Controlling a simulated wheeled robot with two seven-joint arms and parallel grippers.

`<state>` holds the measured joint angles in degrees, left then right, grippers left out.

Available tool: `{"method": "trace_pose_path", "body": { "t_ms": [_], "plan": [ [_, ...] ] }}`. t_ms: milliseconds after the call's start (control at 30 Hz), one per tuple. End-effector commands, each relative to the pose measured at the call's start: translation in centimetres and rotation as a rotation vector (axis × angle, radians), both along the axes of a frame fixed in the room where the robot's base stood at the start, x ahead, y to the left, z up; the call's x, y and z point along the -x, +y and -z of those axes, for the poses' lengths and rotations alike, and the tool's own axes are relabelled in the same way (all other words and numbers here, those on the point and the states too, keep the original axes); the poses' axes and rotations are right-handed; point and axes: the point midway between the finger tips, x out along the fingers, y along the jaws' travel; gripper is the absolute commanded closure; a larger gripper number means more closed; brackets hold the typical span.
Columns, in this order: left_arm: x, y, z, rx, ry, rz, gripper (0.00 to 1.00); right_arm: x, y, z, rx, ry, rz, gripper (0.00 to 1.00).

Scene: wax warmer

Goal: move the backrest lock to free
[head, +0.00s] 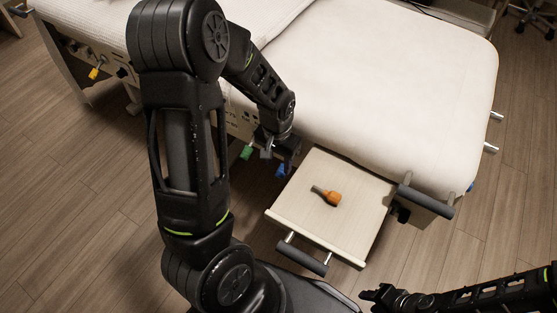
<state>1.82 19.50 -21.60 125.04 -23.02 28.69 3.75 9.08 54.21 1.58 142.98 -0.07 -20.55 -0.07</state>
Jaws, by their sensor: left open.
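A treatment bed (390,75) with a white cover fills the upper part of the head view. Its near side panel (240,122) carries a green lever (246,153), a blue lever (281,171) and a yellow lever (95,72) farther left. I cannot tell which one is the backrest lock, nor read its setting. My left gripper (281,150) is open at the side panel, close to the green and blue levers. Its fingers are small and dark, and contact cannot be made out. My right gripper (374,294) is at the lower right, away from the bed; its jaw opening is unclear.
A pulled-out drawer or shelf (300,210) with a dark handle (303,260) holds an orange-handled tool (327,196). Another dark handle (426,201) is at the bed's near corner. Wooden floor (500,215) is open on the right.

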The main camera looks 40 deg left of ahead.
Motion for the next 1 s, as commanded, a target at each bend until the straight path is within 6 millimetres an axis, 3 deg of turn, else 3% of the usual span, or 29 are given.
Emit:
{"method": "trace_pose_path", "body": {
  "t_ms": [800,1000],
  "plan": [
    [-0.3,0.0,7.0,0.000,0.000,0.000,0.56,-0.5,-0.4,6.2,0.006,-0.007,0.014,0.64],
    [-0.3,0.0,6.8,0.000,0.000,0.000,0.56,-0.4,-0.4,5.9,0.006,-0.006,0.013,0.64]
  ]
}}
